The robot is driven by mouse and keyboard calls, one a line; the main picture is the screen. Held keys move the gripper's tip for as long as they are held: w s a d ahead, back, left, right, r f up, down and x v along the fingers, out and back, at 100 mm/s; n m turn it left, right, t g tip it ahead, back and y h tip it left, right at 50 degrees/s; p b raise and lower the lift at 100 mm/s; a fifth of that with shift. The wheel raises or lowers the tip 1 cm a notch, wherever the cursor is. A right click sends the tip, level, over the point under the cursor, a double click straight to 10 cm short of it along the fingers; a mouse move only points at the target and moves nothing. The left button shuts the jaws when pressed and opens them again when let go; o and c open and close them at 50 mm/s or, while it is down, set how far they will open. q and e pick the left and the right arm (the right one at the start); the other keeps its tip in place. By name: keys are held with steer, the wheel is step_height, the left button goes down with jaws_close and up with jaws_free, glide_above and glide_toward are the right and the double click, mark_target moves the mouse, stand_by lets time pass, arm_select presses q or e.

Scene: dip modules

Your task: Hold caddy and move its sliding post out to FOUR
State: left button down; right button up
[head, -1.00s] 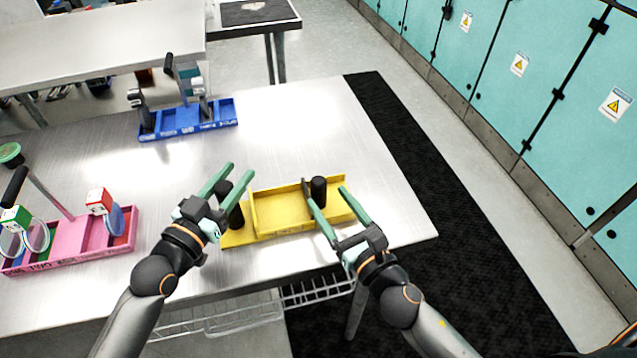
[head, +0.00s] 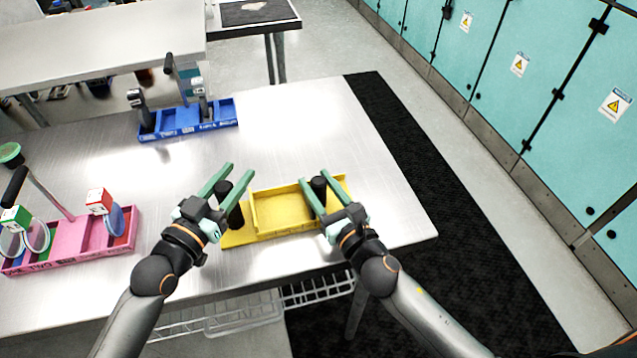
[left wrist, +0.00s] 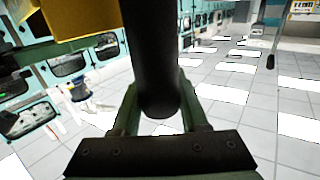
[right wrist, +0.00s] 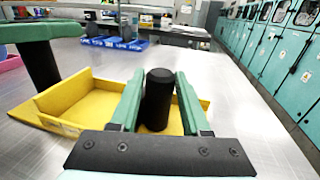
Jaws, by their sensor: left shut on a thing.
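The yellow caddy (head: 285,213) lies on the steel table near its front edge. A black post (head: 236,214) stands at its left end. My left gripper (head: 231,183) is shut on that post, which also fills the left wrist view (left wrist: 152,60). A second black post (head: 319,187) stands upright towards the caddy's right end. My right gripper (head: 315,190) has one finger on each side of this post, as the right wrist view shows (right wrist: 158,100). Whether those fingers press on it I cannot tell. No lettering on the caddy is readable.
A pink caddy (head: 90,247) with cubes and rings stands at the left of the table (head: 330,125). A blue caddy (head: 185,121) with tools stands at the back. The table right of and behind the yellow caddy is clear.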

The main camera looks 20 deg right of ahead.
jaws_close()
stand_by(1.0)
